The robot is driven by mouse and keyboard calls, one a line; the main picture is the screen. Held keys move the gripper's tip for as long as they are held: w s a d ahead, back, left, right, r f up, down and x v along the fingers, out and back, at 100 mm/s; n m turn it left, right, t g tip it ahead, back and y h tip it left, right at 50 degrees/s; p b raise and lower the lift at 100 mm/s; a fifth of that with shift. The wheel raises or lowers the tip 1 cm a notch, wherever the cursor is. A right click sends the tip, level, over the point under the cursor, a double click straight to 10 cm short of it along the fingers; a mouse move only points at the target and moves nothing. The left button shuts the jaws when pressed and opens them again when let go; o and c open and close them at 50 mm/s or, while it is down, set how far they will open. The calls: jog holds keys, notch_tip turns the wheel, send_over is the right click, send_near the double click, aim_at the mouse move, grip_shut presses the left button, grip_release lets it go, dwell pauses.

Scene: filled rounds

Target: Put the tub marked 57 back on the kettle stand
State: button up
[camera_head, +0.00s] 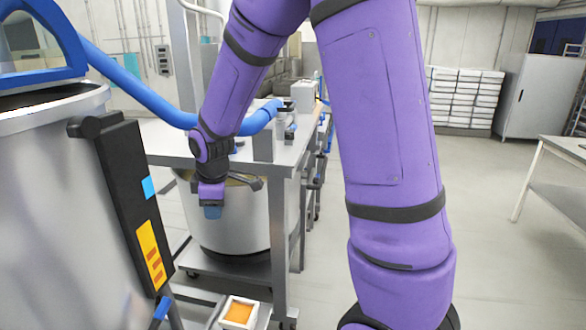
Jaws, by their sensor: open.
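A small white square tub with orange contents (238,313) sits low at the bottom edge of the view, partly cut off. No number can be read on it. It seems to rest on a low grey metal surface beside the large kettle, perhaps the kettle stand (203,313), but I cannot tell for sure. My gripper (212,212) is small in view at the end of my purple arm, pointing down, open, in front of a round steel vessel. It is above and left of the tub in the picture and apart from it. Its fingertips are hard to make out.
A large steel kettle (60,210) with a black control bar (130,200) fills the left. A blue pipe (150,95) crosses above a steel table (165,140). A second steel vessel (235,225) stands under it. Open floor (500,270) lies right.

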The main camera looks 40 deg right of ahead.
jog(key=s+d+r+m+t, duration=0.1)
jog(key=s+r+m, duration=0.5)
jog(key=s+r, duration=0.75)
jog(key=s+r+m, duration=0.2)
jog(key=s, duration=0.4)
jog(key=s+r+m+t, duration=0.1)
jog(key=s+r+m, duration=0.1)
jog(key=s, duration=0.5)
jog(key=shift+s+d+r+m, duration=0.2)
jog(key=shift+r+m, duration=0.1)
jog(key=shift+m, duration=0.4)
jog(key=shift+w+r, duration=0.1)
jog(key=shift+w, duration=0.05)
